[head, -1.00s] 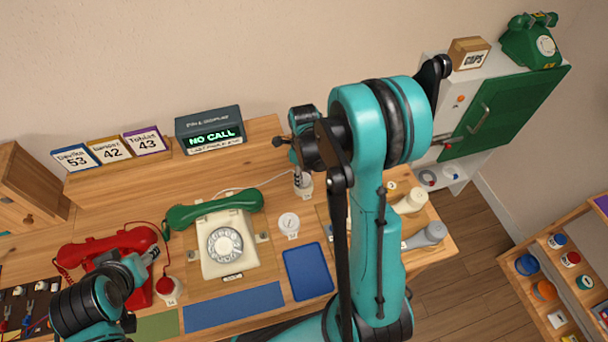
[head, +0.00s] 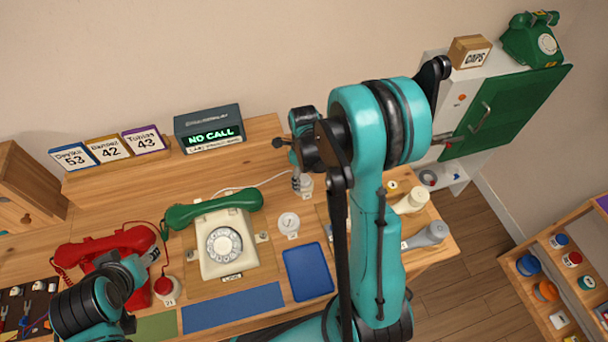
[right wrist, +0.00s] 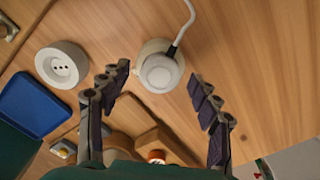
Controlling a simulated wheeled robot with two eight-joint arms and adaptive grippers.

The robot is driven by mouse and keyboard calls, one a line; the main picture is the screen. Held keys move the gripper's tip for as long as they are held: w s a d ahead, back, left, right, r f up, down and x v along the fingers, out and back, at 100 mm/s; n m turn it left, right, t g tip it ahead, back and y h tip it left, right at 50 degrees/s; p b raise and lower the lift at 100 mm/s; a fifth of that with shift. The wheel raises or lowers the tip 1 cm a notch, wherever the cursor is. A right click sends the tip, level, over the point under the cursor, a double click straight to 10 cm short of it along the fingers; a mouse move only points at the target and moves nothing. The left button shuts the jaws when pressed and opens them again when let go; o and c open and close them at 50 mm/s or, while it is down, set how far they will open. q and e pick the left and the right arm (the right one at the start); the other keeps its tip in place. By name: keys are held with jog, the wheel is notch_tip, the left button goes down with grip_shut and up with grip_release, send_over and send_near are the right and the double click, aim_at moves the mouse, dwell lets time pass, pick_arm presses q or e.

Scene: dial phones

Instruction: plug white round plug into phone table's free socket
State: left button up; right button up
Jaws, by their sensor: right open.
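The white round plug (right wrist: 160,73) with its white cable sits on a pale round base in the right wrist view. In the head view that spot shows as a small white labelled piece (head: 306,186), partly hidden by my right gripper (head: 297,183). My right gripper (right wrist: 160,112) is open, with a finger on each side of the plug and apart from it. A round white socket (right wrist: 61,65) with dark holes lies left of the plug; it also shows in the head view (head: 288,222), with nothing in it. My left gripper (head: 152,256) is near the red phone; its jaws are unclear.
A cream phone (head: 221,246) with green handset stands mid-table, a red phone (head: 110,250) at left. A blue tray (head: 307,271) lies in front of the socket. A NO CALL display (head: 210,133) stands behind.

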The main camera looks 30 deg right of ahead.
notch_tip(320, 180, up, 12)
dwell(0.5)
dwell(0.4)
jog(key=s+a+r+n+t, duration=0.2)
jog(key=s+a+n, duration=0.3)
jog(key=n, duration=1)
jog(key=s+a+r+n+t, duration=0.3)
jog(key=s+a+n+t, duration=0.2)
jog(key=n, duration=1)
jog(key=shift+s+a+r, duration=0.25)
jog(key=shift+s+a, duration=0.1)
jog(key=shift+s, duration=0.1)
